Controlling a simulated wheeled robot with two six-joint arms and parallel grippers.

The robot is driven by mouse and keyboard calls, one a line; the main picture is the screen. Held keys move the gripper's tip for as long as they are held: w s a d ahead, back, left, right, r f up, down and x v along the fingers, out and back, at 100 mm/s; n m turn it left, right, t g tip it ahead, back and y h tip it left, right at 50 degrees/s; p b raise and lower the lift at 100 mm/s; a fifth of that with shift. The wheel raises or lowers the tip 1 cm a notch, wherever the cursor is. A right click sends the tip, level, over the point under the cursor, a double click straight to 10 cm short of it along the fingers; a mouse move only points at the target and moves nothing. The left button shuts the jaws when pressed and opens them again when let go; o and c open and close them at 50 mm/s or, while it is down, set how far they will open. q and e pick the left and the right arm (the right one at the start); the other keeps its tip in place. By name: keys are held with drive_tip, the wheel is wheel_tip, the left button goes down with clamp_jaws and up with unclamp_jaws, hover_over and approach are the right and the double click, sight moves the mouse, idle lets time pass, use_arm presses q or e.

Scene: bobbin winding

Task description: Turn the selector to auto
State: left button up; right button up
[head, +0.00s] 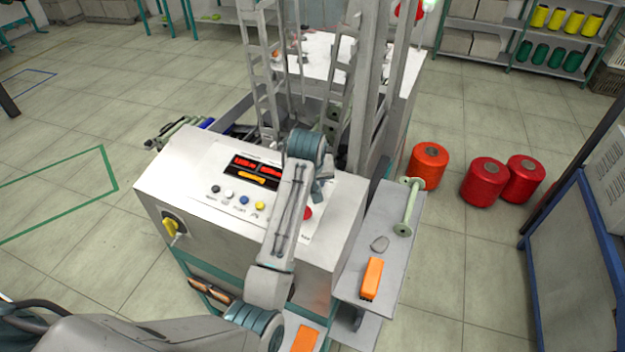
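The control cabinet (185,165) stands in the middle of the head view. A yellow rotary knob (172,228) on a dark plate sits on its front face at the left. I cannot read its setting or any auto marking. The sloped panel has a lit red and orange display (254,171) and black, white, blue and yellow buttons. My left arm reaches up across the panel. Its wrist is above the display's right side, and the gripper (320,191) is mostly hidden beside it, right of and away from the yellow knob. Its fingers cannot be made out. My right gripper is not in view.
A red button (307,213) lies on the panel close to my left arm. Ladder-like frames rise behind the cabinet.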

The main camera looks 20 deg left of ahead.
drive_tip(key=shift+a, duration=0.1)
use_arm(q)
clamp_jaws()
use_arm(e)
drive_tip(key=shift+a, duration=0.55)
